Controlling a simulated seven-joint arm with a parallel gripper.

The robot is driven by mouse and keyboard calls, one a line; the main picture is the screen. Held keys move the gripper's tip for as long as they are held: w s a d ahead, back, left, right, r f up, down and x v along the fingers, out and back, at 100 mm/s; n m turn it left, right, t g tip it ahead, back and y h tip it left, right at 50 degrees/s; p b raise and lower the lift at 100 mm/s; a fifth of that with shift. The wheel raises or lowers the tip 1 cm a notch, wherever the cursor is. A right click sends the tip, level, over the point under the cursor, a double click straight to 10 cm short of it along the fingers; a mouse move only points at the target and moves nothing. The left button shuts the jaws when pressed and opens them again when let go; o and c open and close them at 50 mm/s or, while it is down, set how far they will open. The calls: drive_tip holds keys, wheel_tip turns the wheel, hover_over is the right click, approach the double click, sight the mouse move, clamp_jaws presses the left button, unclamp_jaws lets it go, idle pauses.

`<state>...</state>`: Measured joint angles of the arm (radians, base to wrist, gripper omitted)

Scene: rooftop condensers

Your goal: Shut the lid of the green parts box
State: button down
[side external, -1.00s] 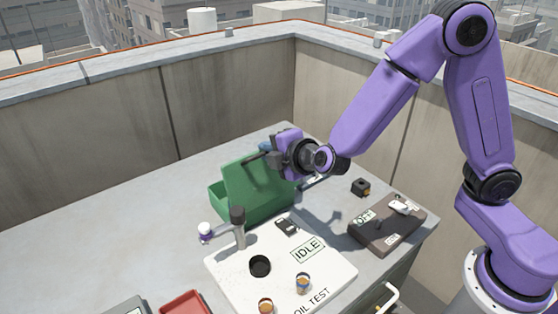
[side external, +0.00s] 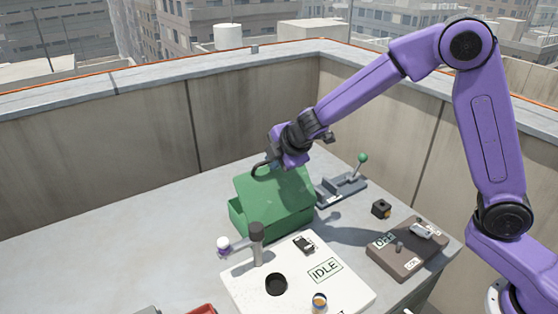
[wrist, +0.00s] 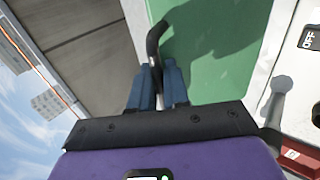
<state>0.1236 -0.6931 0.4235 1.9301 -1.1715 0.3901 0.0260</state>
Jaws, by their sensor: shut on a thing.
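The green parts box (side external: 238,219) sits on the grey bench in the side external view. Its green lid (side external: 275,195) is partly open, slanting above the box; it fills the upper middle of the wrist view (wrist: 215,50). A dark curved handle (side external: 260,167) stands out from the lid's edge. My gripper (wrist: 158,85) is shut on this handle, with a blue finger on each side of it in the wrist view. In the side external view my gripper is at the lid's upper edge, and the wrist hides part of the grip.
A white oil test board (side external: 250,291) marked IDLE lies in front of the box, with an upright dark-topped post (side external: 257,245) close to it. A lever unit (side external: 342,188) stands right of the box, and a brown switch box (side external: 405,250) further right. The bench's left is clear.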

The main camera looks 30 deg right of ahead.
drive_tip(key=shift+w+f, duration=0.3)
drive_tip(key=shift+w, duration=0.25)
drive_tip(key=shift+w+f, duration=0.25)
drive_tip(key=shift+w, duration=0.25)
drive_tip(key=shift+x, duration=4.8)
drive_tip(key=c, duration=1.4)
unclamp_jaws()
drive_tip(key=shift+o, duration=0.2)
drive_tip(key=v, duration=1.7)
drive_tip(key=shift+r, duration=0.2)
